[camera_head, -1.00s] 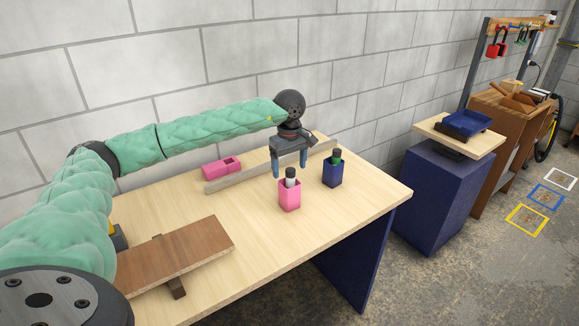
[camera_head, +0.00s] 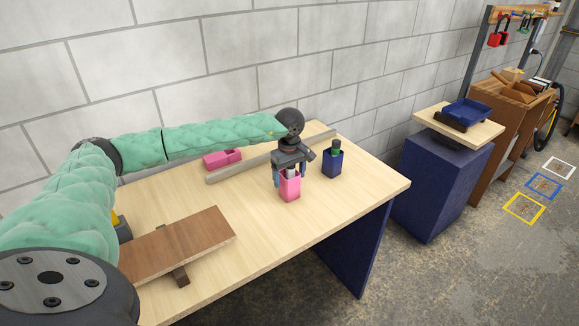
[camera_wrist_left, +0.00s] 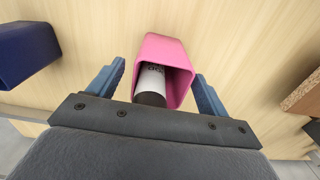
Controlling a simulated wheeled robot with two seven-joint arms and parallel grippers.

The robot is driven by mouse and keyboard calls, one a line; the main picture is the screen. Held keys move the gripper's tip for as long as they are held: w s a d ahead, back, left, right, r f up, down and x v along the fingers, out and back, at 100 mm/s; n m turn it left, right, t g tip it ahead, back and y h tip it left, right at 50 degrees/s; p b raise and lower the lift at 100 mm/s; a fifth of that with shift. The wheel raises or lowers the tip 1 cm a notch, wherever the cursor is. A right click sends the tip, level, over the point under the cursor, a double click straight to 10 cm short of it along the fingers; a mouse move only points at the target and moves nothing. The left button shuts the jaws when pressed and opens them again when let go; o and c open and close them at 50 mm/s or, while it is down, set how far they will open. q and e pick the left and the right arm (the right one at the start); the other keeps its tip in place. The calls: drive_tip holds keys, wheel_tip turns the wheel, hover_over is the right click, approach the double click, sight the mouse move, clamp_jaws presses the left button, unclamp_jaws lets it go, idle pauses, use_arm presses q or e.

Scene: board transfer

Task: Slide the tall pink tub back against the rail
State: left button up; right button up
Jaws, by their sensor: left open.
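The tall pink tub (camera_head: 290,190) stands upright on the table, in front of the rail (camera_head: 222,174) and apart from it. A white bottle with a dark cap stands inside it; it shows in the left wrist view (camera_wrist_left: 151,80). My left gripper (camera_head: 288,180) is open and low over the tub. In the left wrist view the pink tub (camera_wrist_left: 160,45) lies between the two blue fingers, with a gap at each side. The rail is a long grey bar lying along the back of the table. My right gripper is not in view.
A tall navy tub (camera_head: 332,165) with a green-and-black item stands right of the pink one. A low pink box (camera_head: 222,158) lies behind the rail. A brown board (camera_head: 178,244) rests on a support at front left. The tabletop (camera_head: 255,235) in front is clear.

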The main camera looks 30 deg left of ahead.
use_arm(q)
drive_tip(key=shift+f, duration=0.25)
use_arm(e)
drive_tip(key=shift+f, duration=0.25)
use_arm(q)
drive_tip(key=shift+c, duration=0.5)
drive_tip(key=c, duration=1)
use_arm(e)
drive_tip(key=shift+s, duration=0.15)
use_arm(q)
drive_tip(key=shift+o, duration=0.2)
